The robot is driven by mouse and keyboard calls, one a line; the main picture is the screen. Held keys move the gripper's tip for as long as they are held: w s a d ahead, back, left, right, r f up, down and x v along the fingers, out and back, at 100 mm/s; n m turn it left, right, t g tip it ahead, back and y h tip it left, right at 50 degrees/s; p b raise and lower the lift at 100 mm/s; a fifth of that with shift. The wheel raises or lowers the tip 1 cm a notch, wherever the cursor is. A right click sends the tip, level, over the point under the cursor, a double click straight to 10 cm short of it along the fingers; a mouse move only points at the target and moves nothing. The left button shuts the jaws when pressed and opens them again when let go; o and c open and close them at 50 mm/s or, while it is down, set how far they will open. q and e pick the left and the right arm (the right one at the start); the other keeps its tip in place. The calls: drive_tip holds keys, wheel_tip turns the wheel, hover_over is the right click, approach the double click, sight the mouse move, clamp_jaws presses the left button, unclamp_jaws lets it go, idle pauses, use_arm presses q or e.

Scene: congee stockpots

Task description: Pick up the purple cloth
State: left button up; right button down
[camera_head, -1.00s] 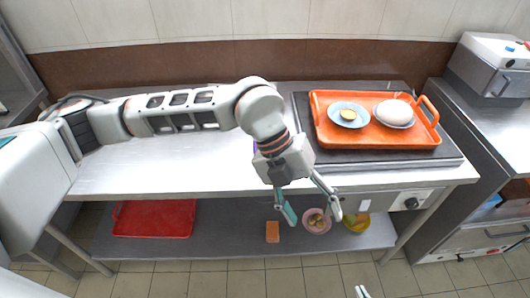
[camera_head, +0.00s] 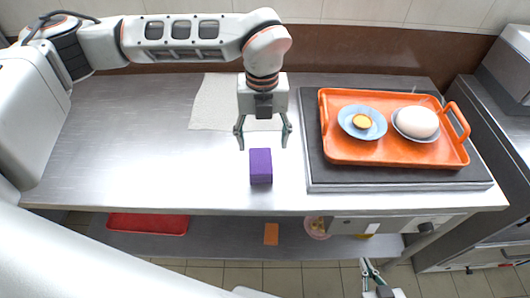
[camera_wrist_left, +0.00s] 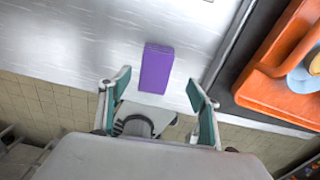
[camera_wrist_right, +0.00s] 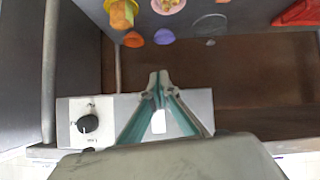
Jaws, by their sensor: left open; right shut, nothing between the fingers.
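The purple cloth (camera_head: 260,166) is a small folded block on the steel counter, left of the black hot plate. It also shows in the left wrist view (camera_wrist_left: 156,68), ahead of and between the open fingers. My left gripper (camera_head: 263,138) is open and empty, pointing down, just behind the cloth in the head view; I see no contact. My right gripper (camera_head: 373,270) is shut and empty, low in front of the counter's front edge. In the right wrist view its fingertips (camera_wrist_right: 158,80) meet in front of a panel with a black knob.
An orange tray (camera_head: 335,152) with a blue plate (camera_head: 347,122) and a bowl holding a white round item (camera_head: 416,122) sits on the hot plate (camera_head: 312,174). A pale cloth (camera_head: 211,104) lies behind. The lower shelf holds a red tray (camera_head: 150,224) and an orange block (camera_head: 271,234).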

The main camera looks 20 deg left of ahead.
sight(260, 159)
use_arm(q)
drive_tip(key=shift+s+f, duration=0.2)
drive_tip(key=shift+f, duration=0.25)
drive_tip(key=f, duration=0.4)
drive_tip(key=s+f, duration=0.1)
drive_tip(key=shift+a+f, duration=0.2)
drive_tip(key=shift+f, duration=0.2)
drive_tip(key=shift+w+f, duration=0.1)
drive_tip(key=shift+f, duration=0.2)
drive_tip(key=shift+c, duration=0.3)
drive_tip(key=c, duration=1.1)
